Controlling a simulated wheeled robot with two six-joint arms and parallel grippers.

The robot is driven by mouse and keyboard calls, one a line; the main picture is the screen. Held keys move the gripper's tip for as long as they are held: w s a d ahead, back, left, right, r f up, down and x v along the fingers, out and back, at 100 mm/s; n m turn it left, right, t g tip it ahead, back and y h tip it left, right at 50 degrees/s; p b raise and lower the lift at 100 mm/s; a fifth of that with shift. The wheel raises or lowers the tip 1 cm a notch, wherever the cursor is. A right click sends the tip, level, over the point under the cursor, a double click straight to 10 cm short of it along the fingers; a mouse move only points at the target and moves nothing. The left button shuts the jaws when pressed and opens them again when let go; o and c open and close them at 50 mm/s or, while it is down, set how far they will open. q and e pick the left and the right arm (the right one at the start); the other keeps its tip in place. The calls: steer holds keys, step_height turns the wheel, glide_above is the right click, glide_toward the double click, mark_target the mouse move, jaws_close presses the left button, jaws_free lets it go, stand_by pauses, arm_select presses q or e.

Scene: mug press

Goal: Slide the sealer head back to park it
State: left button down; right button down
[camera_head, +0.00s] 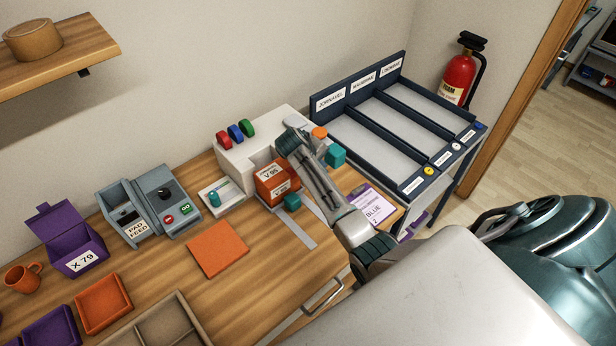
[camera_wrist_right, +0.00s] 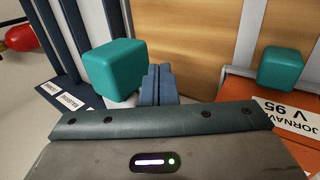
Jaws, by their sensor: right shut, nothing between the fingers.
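A white machine (camera_head: 236,154) stands against the wall, with an orange box labelled V 95 (camera_head: 272,183) at its front. One teal block (camera_head: 335,156) is at the machine's right end; it is large in the right wrist view (camera_wrist_right: 115,70). A second teal block (camera_head: 291,202) is beside the orange box, also seen in the wrist view (camera_wrist_right: 281,68). I cannot tell which part is the sealer head. My right gripper (camera_wrist_right: 160,83) is shut and empty, close beside the first teal block; contact is unclear. My right arm hides its fingers in the head view. My left gripper is out of view.
A labelled dark blue rack (camera_head: 385,120) stands right of the machine. A purple card (camera_head: 370,208) lies near the bench's right edge. A pad feeder (camera_head: 130,215), a grey device (camera_head: 165,200) and an orange pad (camera_head: 217,249) are to the left. Bare wood surrounds the pad.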

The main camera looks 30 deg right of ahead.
step_height(320, 180, up, 9)
steer(key=a, duration=0.2)
steer(key=shift+s, duration=0.15)
stand_by(0.7)
stand_by(0.4)
